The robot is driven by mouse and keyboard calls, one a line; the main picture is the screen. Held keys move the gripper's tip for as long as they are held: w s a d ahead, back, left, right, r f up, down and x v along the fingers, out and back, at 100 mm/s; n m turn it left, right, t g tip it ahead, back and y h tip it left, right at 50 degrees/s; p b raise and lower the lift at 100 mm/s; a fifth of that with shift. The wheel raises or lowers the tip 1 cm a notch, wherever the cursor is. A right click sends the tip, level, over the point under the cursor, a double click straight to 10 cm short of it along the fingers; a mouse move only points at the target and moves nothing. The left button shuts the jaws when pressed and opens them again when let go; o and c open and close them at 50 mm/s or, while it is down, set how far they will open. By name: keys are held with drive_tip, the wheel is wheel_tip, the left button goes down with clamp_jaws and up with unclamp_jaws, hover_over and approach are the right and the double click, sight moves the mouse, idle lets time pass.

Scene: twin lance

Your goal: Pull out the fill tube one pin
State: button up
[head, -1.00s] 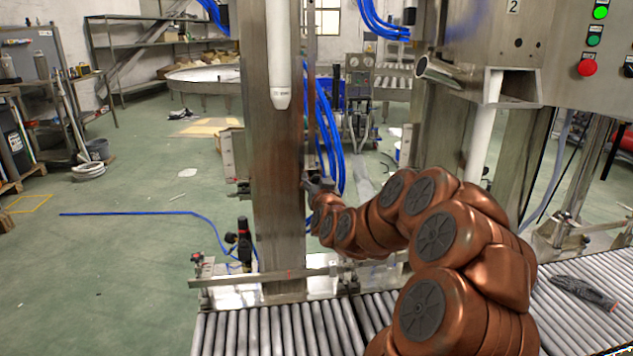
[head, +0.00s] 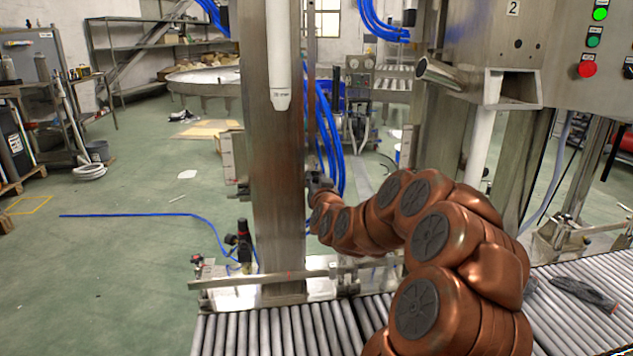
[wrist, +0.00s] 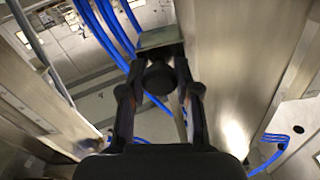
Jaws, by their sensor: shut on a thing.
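A round black knob (wrist: 158,78), which looks like the pin's head, sits between the fingers of my gripper (wrist: 159,64) in the wrist view. My gripper is shut on it, beside a flat metal bracket (wrist: 160,38) on the steel column. The rest of the pin is hidden. In the head view my gripper (head: 314,186) is small and dark at the right side of the steel column (head: 277,190), and the pin cannot be made out there. The white fill tube (head: 279,50) hangs upright in front of the column, its tapered tip down.
A roller conveyor (head: 270,328) runs below, with a metal rail (head: 250,280) along it. Blue hoses (head: 326,125) hang just behind the column. A second white tube (head: 480,145) and a control box with buttons (head: 587,68) are at the right. A dark tool (head: 583,292) lies on the rollers.

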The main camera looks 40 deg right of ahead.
clamp_jaws()
drive_tip(key=shift+a, duration=0.1)
drive_tip(key=shift+s+a, duration=0.2)
drive_tip(key=shift+s, duration=0.1)
drive_tip(key=shift+v, duration=0.8)
drive_tip(key=o, duration=1)
unclamp_jaws()
drive_tip(key=shift+s+d+f, duration=0.1)
drive_tip(key=shift+d, duration=0.05)
drive_tip(key=shift+c, duration=0.2)
drive_tip(key=v, duration=0.7)
drive_tip(key=shift+s, duration=0.2)
